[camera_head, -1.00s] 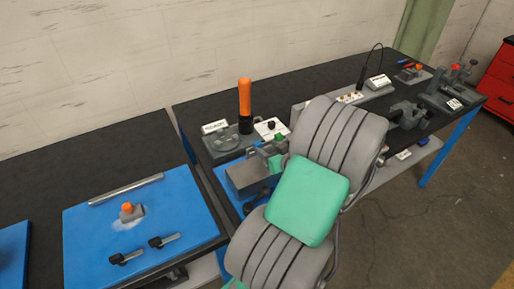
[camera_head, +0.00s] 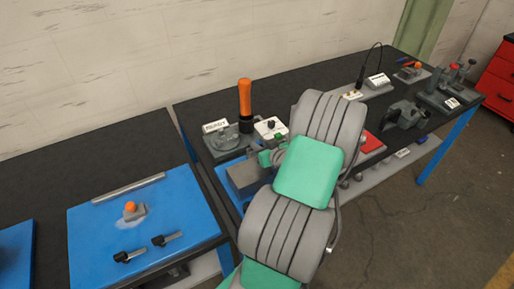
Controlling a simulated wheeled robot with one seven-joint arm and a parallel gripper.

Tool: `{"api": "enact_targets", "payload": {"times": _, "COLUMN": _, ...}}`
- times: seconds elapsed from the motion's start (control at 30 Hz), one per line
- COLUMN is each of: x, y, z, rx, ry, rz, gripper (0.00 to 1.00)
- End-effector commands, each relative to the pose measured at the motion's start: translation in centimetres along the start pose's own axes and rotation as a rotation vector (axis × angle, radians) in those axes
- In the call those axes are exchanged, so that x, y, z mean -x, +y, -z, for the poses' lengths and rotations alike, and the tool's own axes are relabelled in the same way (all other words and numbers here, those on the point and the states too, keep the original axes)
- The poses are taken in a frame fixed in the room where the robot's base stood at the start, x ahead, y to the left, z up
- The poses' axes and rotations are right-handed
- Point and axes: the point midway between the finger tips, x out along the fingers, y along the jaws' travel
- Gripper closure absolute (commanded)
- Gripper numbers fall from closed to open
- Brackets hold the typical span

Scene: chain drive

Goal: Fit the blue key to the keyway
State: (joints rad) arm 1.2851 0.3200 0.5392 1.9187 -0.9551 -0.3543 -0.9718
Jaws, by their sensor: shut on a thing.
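My gripper (camera_head: 266,159) shows only as a small green and grey part past my arm, at the right end of a grey block (camera_head: 245,177). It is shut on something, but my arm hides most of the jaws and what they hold. I cannot make out the blue key or the keyway. The grey block stands at the front of the far bench, by a blue plate (camera_head: 228,181). I cannot tell whether the gripper touches the block.
An orange-handled tool (camera_head: 245,100) stands upright behind the block, beside a white box with a black knob (camera_head: 270,127). A blue board (camera_head: 165,240) with two black-handled clamps lies on the near bench. A grey fixture (camera_head: 405,113) and a red part (camera_head: 372,143) are to the right.

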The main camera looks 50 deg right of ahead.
Motion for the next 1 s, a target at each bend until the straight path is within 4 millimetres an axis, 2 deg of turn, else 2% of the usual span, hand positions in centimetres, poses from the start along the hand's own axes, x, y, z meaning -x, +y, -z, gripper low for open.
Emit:
{"api": "enact_targets", "payload": {"times": 0.03, "x": 0.0, "y": 0.0, "z": 0.0, "rx": 0.0, "ry": 0.0, "rz": 0.0, "gripper": 0.84}}
{"api": "enact_targets", "payload": {"times": 0.23, "x": 0.0, "y": 0.0, "z": 0.0, "rx": 0.0, "ry": 0.0, "rz": 0.0, "gripper": 1.0}}
{"api": "enact_targets", "payload": {"times": 0.73, "x": 0.1, "y": 0.0, "z": 0.2, "rx": 0.001, "ry": 0.001, "rz": 0.0, "gripper": 1.0}}
{"api": "enact_targets", "payload": {"times": 0.87, "x": 0.6, "y": 0.0, "z": 1.6, "rx": 0.005, "ry": 0.004, "rz": 0.0, "gripper": 1.0}}
{"api": "enact_targets", "payload": {"times": 1.0, "x": 1.9, "y": 0.1, "z": 4.7, "rx": 0.01, "ry": 0.006, "rz": -0.002, "gripper": 1.0}}
